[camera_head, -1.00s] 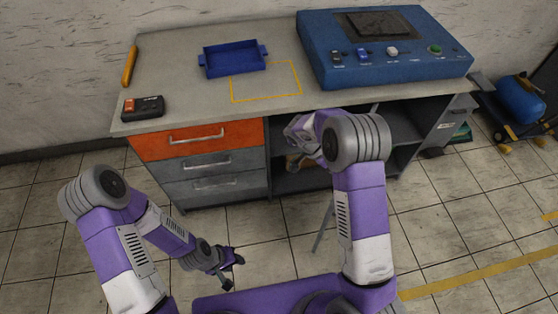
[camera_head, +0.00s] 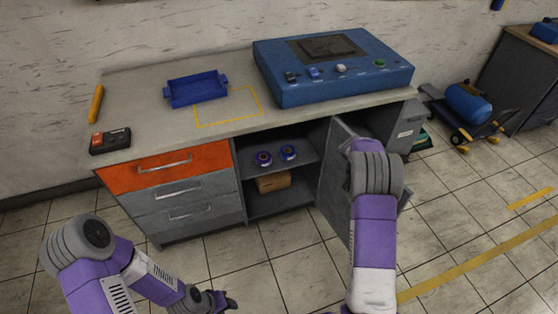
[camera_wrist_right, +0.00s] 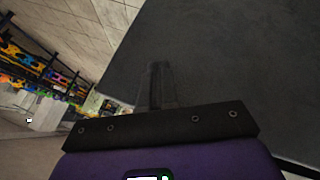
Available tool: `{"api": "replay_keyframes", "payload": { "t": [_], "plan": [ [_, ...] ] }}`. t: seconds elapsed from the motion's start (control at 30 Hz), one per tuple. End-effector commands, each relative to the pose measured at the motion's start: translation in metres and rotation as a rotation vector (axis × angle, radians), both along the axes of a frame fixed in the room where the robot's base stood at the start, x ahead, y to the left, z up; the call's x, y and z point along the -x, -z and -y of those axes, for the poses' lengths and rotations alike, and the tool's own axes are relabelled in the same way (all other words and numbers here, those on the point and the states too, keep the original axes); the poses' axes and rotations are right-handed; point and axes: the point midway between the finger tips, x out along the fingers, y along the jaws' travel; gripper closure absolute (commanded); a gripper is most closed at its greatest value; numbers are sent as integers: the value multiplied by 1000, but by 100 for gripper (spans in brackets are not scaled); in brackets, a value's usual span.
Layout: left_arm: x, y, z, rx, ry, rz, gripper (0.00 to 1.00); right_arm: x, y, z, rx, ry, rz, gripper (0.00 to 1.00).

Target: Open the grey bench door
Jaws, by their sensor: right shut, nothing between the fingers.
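The grey bench door (camera_head: 336,165) stands open, swung out from the right part of the bench front. The cupboard inside shows to its left. My right arm covers part of the door in the head view and hides my right gripper there. In the wrist view my right gripper (camera_wrist_right: 156,84) is shut and empty, in front of the broad dark grey door panel (camera_wrist_right: 240,60); I cannot tell whether it touches. My left gripper (camera_head: 226,300) hangs low at the bottom edge, empty, its fingers apart, away from the bench.
The open cupboard holds two tape-like rolls (camera_head: 275,156) on its shelf and a brown box (camera_head: 273,183) below. An orange drawer (camera_head: 165,167) and grey drawers are left. A blue tray (camera_head: 196,91) and blue machine (camera_head: 335,68) are on top. A trolley with a blue tank (camera_head: 468,103) stands right.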

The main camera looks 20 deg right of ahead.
Motion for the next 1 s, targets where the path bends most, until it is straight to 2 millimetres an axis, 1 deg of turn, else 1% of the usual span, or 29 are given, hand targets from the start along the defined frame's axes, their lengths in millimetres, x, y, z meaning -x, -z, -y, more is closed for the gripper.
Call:
{"api": "replay_keyframes", "payload": {
  "t": [0.1, 0.3, 0.9, 1.0],
  "plan": [
    [0, 1, 0, 0, 0, 0, 57, -5, 0, 8, 0, -7, 0, 100],
    [0, 1, 0, 0, -1, 0, 57, -7, 0, 14, -1, -11, 0, 100],
    [0, 1, 0, 0, 0, 0, 57, -8, 0, 14, -1, -11, 0, 100],
    [0, 1, 0, 0, 0, 0, 57, -7, 0, 12, -1, -12, 0, 100]
  ]
}}
